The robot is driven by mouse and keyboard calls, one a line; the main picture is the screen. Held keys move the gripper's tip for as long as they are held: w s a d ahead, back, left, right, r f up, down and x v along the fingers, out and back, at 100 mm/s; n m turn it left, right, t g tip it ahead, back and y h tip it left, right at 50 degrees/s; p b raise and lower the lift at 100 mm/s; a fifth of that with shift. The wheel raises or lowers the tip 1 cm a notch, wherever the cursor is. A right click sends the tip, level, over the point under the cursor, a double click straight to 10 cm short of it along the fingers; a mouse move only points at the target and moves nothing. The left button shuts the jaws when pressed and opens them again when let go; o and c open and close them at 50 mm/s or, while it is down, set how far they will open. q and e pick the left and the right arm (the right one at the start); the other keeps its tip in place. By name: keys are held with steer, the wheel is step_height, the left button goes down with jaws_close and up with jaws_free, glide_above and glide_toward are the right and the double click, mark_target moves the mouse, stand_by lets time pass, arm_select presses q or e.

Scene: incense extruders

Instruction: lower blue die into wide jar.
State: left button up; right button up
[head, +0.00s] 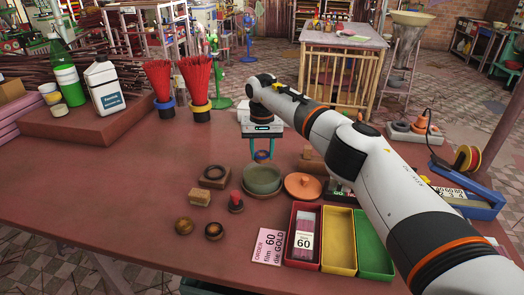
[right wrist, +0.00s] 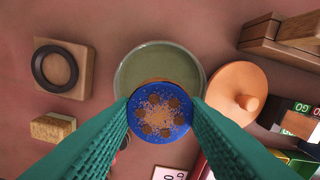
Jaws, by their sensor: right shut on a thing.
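The blue die (head: 262,155) is a round disc, held between the two teal fingers of my right gripper (head: 262,148). In the right wrist view the die (right wrist: 160,118) shows a speckled tan and blue face with several brown round spots, and the fingers (right wrist: 160,106) touch its sides. The wide jar (head: 263,183) is a squat green-grey round vessel on the table. The die is above the jar, apart from it in the head view. In the right wrist view the die covers the near part of the jar (right wrist: 128,73). My left gripper is not in view.
An orange-brown lid (head: 303,187) with a knob lies right of the jar. A black ring on a wooden block (head: 214,174) and a red-topped stamp-like piece (head: 236,202) stand left. Red, yellow and green trays (head: 339,240) are in front. Cups of red sticks (head: 197,112) stand behind.

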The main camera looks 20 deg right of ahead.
mark_target(262, 154)
stand_by(0.3)
steer(key=shift+f+b, duration=1.1)
steer(key=shift+f, duration=1.05)
steer(key=shift+f+b, duration=1.8)
steer(key=shift+f, duration=0.65)
stand_by(0.4)
steer(key=o, duration=1.2)
